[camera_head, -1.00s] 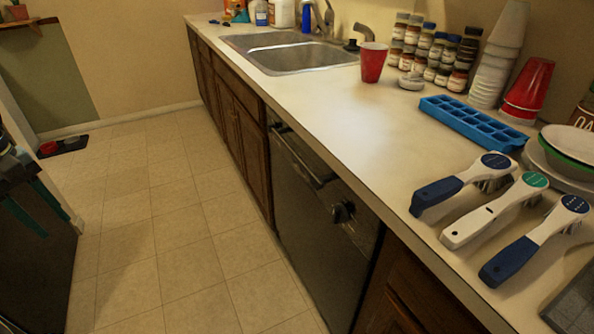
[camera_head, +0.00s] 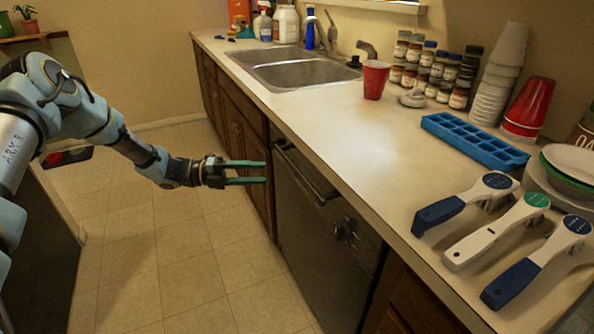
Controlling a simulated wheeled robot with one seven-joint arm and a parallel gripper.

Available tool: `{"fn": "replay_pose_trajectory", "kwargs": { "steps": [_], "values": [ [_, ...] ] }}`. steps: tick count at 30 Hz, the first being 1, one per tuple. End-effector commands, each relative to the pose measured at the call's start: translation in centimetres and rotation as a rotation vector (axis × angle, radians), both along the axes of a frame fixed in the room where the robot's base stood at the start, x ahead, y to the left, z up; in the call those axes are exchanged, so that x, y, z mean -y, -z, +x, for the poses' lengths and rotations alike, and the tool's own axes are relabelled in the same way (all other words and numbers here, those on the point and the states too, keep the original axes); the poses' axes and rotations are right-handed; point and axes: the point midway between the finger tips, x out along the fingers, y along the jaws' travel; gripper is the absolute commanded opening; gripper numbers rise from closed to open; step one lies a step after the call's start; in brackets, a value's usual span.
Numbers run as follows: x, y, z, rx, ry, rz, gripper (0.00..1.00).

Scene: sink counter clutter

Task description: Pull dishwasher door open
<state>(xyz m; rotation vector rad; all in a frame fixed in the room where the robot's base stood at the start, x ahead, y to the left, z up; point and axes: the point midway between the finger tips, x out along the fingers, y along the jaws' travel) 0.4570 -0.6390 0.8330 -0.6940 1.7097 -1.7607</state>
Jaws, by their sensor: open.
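The dishwasher door (camera_head: 310,240) is dark and closed, set under the counter between wooden cabinets. I cannot tell the exact gap, but no contact shows.
The counter (camera_head: 370,150) above holds a sink (camera_head: 300,72), a red cup (camera_head: 375,80), spice jars, a blue ice tray (camera_head: 473,140) and several brushes (camera_head: 465,203) near its front edge. The tiled floor (camera_head: 215,265) before the dishwasher is clear.

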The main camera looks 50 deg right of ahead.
Motion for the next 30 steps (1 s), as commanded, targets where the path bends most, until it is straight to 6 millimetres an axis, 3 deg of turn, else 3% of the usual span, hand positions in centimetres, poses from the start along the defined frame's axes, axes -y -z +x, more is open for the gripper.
{"fn": "replay_pose_trajectory", "kwargs": {
  "steps": [7,21,30],
  "values": [
    [1.7,-0.2,-1.0,-0.057,-0.01,0.006,0.5],
    [7.4,-0.1,-6.5,-0.052,-0.01,0.008,0.5],
    [8.4,0.1,-7.4,-0.052,-0.011,0.008,0.5]
  ]
}}
